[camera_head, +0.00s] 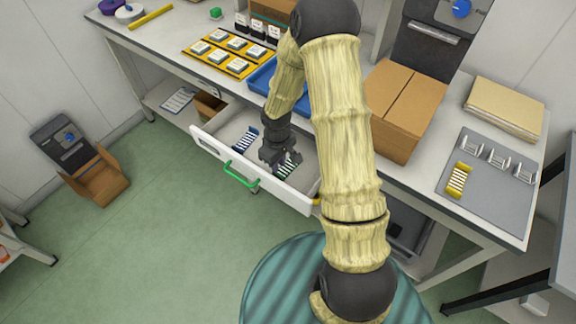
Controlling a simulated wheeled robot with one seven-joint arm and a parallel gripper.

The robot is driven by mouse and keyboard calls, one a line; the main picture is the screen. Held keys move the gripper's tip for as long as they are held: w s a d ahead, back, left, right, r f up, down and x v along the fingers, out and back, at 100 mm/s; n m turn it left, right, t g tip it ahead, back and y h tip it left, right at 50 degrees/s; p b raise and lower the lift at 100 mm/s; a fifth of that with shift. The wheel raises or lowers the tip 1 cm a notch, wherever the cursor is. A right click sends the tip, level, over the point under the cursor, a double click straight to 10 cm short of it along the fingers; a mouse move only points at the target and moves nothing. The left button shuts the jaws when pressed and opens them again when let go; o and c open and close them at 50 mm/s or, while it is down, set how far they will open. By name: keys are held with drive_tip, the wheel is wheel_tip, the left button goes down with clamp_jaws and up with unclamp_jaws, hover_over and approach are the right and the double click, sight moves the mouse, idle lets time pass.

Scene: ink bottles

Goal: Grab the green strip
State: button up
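The green strip (288,169) is a small ladder-like piece with pale bars, lying in the open white drawer (216,143) near its right end. My gripper (281,159) reaches down into the drawer right at the green strip and covers part of it. Whether the fingers touch or enclose the strip is too small to tell. A similar blue strip (245,138) lies in the drawer to the left of my gripper. A yellow strip (459,179) lies on a grey tray (497,203) on the right bench.
The drawer's green handle (241,174) faces the open floor. On the bench are a yellow tray of labelled pieces (225,50), a blue tray (262,77), a cardboard box (401,112) and tan folders (504,108). The drawer's walls surround my gripper closely.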

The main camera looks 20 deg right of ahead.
sight(279, 175)
drive_tip(key=f, duration=0.5)
drive_tip(key=shift+s, duration=0.25)
clamp_jaws()
